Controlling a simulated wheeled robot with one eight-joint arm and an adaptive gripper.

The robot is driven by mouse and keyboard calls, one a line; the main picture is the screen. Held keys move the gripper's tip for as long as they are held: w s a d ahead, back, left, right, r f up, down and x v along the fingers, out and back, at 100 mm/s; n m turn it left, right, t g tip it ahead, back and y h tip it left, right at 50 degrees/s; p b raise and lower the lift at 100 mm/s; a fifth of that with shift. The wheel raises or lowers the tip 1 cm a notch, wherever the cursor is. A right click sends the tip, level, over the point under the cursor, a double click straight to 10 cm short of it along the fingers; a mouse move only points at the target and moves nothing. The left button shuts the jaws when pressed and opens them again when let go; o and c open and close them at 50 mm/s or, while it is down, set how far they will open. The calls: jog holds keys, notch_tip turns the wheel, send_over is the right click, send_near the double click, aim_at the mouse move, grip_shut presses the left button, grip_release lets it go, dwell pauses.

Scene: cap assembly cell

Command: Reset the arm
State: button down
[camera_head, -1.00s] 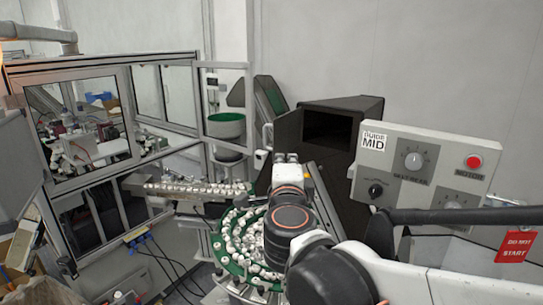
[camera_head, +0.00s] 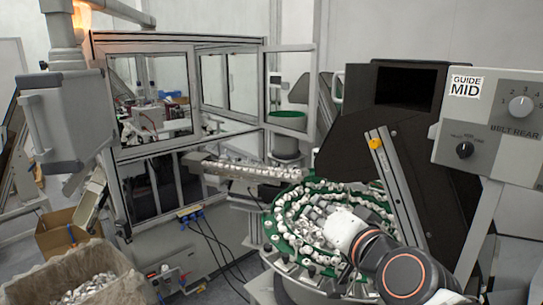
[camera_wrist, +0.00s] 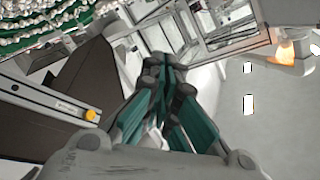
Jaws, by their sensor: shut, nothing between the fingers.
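My gripper (camera_wrist: 160,68) shows in the wrist view with its teal-sided fingers together and nothing held between them. In the head view my arm comes in from the lower right and reaches over the round green feeder bowl (camera_head: 285,248), which carries many white caps. The arm hides part of the bowl's right side. The fingers are hard to make out against the bowl in the head view.
A linear track of caps (camera_head: 238,169) leads to the bowl. A dark hopper (camera_head: 355,145) and a control panel (camera_head: 487,150) stand at the right. A glazed metal-framed enclosure (camera_head: 180,45) stands behind. An open box of metallic parts (camera_head: 30,277) is at lower left.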

jog(key=s+d+f+n+g+h+b, duration=0.1)
jog(key=s+d+f+g+b, duration=0.1)
jog(key=f, duration=0.8)
jog(key=s+d+f+n+g+h+b, duration=0.2)
jog(key=s+d+f+b, duration=0.3)
jog(key=f, duration=0.5)
jog(key=s+d+f+n+g+h+b, duration=0.2)
jog(key=s+d+f+g+b, duration=0.2)
jog(key=f, duration=0.6)
jog(key=shift+s+f+b, duration=0.4)
jog(key=shift+s+b, duration=0.8)
jog(key=shift+s, duration=0.05)
